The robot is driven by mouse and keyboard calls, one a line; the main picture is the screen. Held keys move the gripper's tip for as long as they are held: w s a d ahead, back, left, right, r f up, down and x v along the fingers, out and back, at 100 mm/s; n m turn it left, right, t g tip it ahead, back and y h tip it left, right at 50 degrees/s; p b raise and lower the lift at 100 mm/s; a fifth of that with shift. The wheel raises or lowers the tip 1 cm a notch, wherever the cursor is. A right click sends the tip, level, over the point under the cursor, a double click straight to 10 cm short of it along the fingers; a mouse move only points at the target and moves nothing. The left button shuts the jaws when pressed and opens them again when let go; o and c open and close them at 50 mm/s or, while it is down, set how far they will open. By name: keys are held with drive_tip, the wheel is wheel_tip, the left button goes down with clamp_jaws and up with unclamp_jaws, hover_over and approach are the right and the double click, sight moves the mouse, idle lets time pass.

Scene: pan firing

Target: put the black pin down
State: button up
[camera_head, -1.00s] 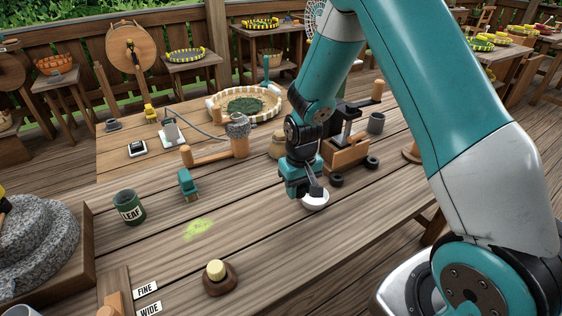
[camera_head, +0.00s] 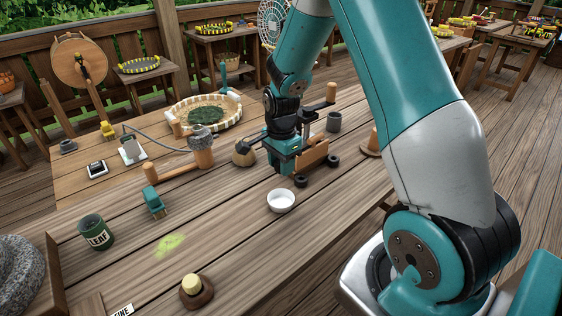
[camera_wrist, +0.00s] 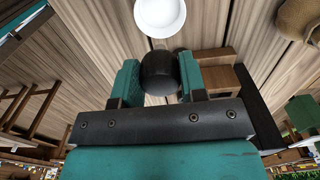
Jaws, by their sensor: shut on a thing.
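My gripper (camera_head: 283,163) is over the wooden table, beside a wooden block-like stand (camera_head: 314,155). In the wrist view its two teal fingers (camera_wrist: 160,80) are closed on the black pin (camera_wrist: 160,70), a dark rounded piece seen end-on. The pin is hidden behind the gripper in the head view. I cannot tell how high it is above the table or whether it touches anything. The wooden stand also shows in the wrist view (camera_wrist: 212,78), just right of the pin.
A white bowl (camera_head: 281,201) stands just in front of my gripper. The table's front right is clear.

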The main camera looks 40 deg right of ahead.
wheel_tip(320, 180, down, 10)
drive_tip(key=b, duration=0.8)
drive_tip(key=o, duration=1.1)
drive_tip(key=shift+c, duration=0.2)
wheel_tip(320, 180, up, 7)
drive_tip(key=p, duration=0.6)
drive_tip(key=shift+r, duration=0.15)
